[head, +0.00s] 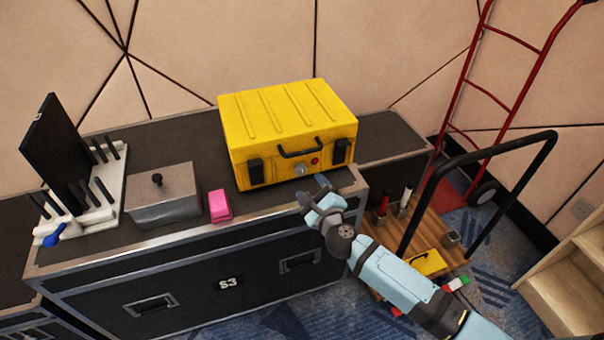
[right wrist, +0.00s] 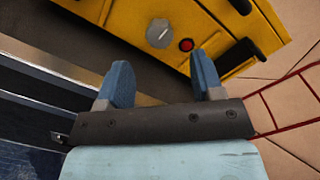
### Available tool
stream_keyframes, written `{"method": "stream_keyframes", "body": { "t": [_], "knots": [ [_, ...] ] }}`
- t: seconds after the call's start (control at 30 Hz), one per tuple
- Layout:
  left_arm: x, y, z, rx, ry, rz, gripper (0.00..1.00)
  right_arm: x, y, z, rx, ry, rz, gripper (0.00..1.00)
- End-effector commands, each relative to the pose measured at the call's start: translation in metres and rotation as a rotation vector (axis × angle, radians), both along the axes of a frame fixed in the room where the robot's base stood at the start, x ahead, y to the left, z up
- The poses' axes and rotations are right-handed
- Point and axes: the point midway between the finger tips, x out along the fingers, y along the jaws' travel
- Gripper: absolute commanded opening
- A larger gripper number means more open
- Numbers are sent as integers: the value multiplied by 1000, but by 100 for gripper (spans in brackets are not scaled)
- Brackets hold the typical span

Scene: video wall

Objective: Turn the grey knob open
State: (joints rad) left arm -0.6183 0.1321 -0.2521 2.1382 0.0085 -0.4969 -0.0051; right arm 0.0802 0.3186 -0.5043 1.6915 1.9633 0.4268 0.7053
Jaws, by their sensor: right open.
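The grey knob (head: 300,170) is on the front face of the yellow case (head: 285,112), below its black handle and left of a small red button (head: 315,161). In the right wrist view the knob (right wrist: 160,33) is a round grey disc with a ridge across it, beside the red button (right wrist: 186,45). My right gripper (head: 314,190) is in front of the case, just below the knob. Its two blue fingers (right wrist: 162,80) are apart with nothing between them, and the knob lies beyond the fingertips, not touched. My left gripper is not in view.
The case stands on a black flight case (head: 200,268) marked S3. A pink block (head: 220,206) and a grey lidded box (head: 164,195) stand left of it. A wooden-decked cart (head: 400,228) and red hand truck (head: 503,95) are at right.

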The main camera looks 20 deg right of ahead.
Motion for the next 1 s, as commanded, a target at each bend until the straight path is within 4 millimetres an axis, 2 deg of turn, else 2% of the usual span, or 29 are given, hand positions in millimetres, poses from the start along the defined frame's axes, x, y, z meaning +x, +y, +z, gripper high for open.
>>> {"method": "stream_keyframes", "body": {
  "t": [0.1,0.3,0.47,0.73,0.77,0.97,1.0],
  "knots": [
    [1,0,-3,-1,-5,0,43,26,2,-1,-1,-3,0,61],
    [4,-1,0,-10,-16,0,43,54,5,-1,-1,-1,1,61],
    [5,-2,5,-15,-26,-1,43,63,6,0,0,-1,1,61],
    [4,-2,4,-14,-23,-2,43,65,6,0,-1,1,1,61],
    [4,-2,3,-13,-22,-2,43,65,6,0,-1,1,1,59],
    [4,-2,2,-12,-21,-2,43,64,6,0,-1,0,1,13],
    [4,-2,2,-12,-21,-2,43,64,6,0,-1,0,1,12]
  ]
}}
